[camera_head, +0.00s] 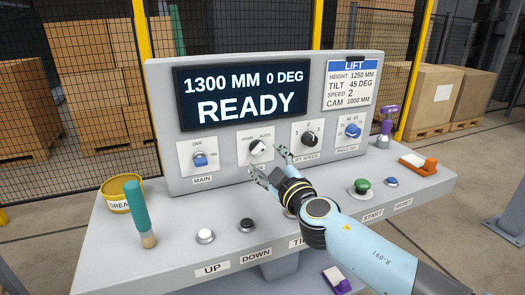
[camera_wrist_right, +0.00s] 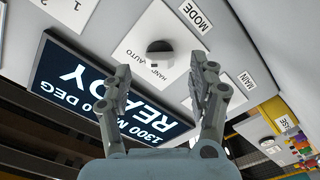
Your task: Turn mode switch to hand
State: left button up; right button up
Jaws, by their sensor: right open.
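The mode switch (camera_head: 257,148) is a dark round knob with a light pointer on a white plate marked HAND at left and AUTO at right. Its pointer looks tilted toward AUTO. The knob also shows in the right wrist view (camera_wrist_right: 160,52), where it sits upside down beyond the fingertips, near the MODE label. My right gripper (camera_head: 266,164) is open just in front of the switch and a little below it. In the right wrist view my right gripper (camera_wrist_right: 163,78) has its fingers spread to either side of the knob, apparently without touching. My left gripper is out of view.
The main switch (camera_head: 200,160) is to the left, the lift speed knob (camera_head: 309,138) to the right. The display (camera_head: 243,95) above reads READY. A teal-handled brush (camera_head: 140,215), a grease tin (camera_head: 121,193) and push buttons (camera_head: 205,236) occupy the desk.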

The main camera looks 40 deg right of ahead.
aim_at(259, 150)
jog(key=shift+x, duration=2.25)
jog(key=c, duration=1.1)
